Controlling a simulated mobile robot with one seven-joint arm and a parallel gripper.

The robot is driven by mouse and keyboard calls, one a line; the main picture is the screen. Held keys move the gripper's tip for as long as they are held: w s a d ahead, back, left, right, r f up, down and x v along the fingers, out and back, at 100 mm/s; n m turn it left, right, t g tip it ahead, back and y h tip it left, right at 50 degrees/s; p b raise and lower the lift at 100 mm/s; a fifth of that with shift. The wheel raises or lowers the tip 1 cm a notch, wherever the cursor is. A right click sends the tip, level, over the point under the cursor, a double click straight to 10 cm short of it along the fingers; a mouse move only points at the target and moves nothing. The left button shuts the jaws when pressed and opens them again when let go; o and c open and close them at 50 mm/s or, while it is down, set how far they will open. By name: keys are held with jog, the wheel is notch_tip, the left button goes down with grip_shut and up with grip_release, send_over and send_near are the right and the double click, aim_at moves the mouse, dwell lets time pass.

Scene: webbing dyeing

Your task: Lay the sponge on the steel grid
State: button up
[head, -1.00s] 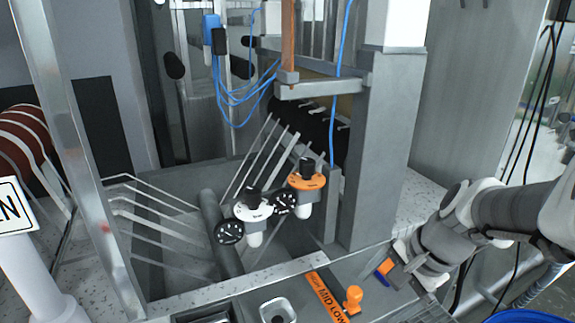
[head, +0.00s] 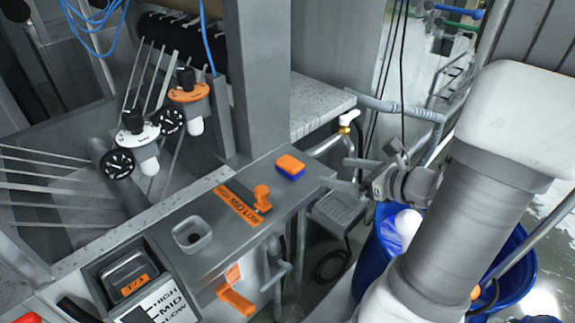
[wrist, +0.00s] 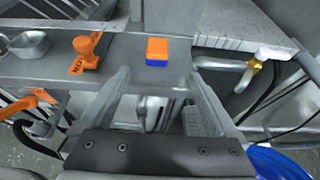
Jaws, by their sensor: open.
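The sponge (head: 290,168), a small block with an orange top and blue lower part, lies on the grey metal top at its right end. My gripper (head: 350,174) is to its right in the head view, open, empty and apart from it. In the wrist view the sponge (wrist: 157,52) shows beyond the gap between the open fingers (wrist: 158,78). A grey ribbed plate (head: 340,210) sits low beyond the end of the metal top; I cannot tell whether it is the steel grid.
An orange knob (head: 261,198) with a MID LOW label stands left of the sponge, near a small metal cup (head: 192,234). A pipe with a yellow fitting (head: 346,119) runs behind my gripper. A blue barrel (head: 520,262) stands at right.

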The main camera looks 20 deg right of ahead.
aim_at(295, 165)
jog(key=x, duration=1.1)
jog(key=shift+w+a+f, duration=0.15)
jog(key=shift+w+a, duration=0.05)
jog(key=shift+x, duration=2.65)
jog(key=shift+s+a+f, duration=0.1)
grip_shut()
